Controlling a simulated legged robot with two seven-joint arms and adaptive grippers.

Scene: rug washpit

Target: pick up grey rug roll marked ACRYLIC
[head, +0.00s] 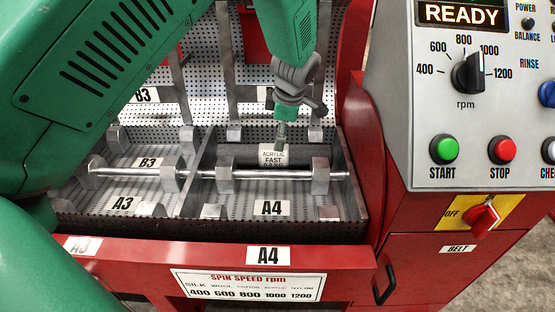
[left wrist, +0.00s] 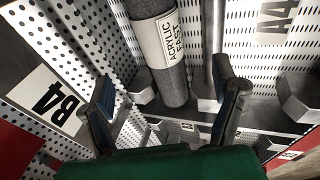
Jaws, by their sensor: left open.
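The grey rug roll marked ACRYLIC FAST shows in the left wrist view (left wrist: 172,75), with a white label on its side. My left gripper (head: 281,135) points down over this bay, close to the label. In the left wrist view its two dark fingers (left wrist: 163,85) are spread apart, with the roll's near end between and beyond them. Nothing is held. My right gripper is not in view.
A metal bar (head: 240,174) with blocks crosses the bays in front of the label. A divider (head: 197,172) separates the A3 bay from the A4 bay. A red front rim (head: 190,252) runs below. A control panel (head: 480,110) reading READY stands at right.

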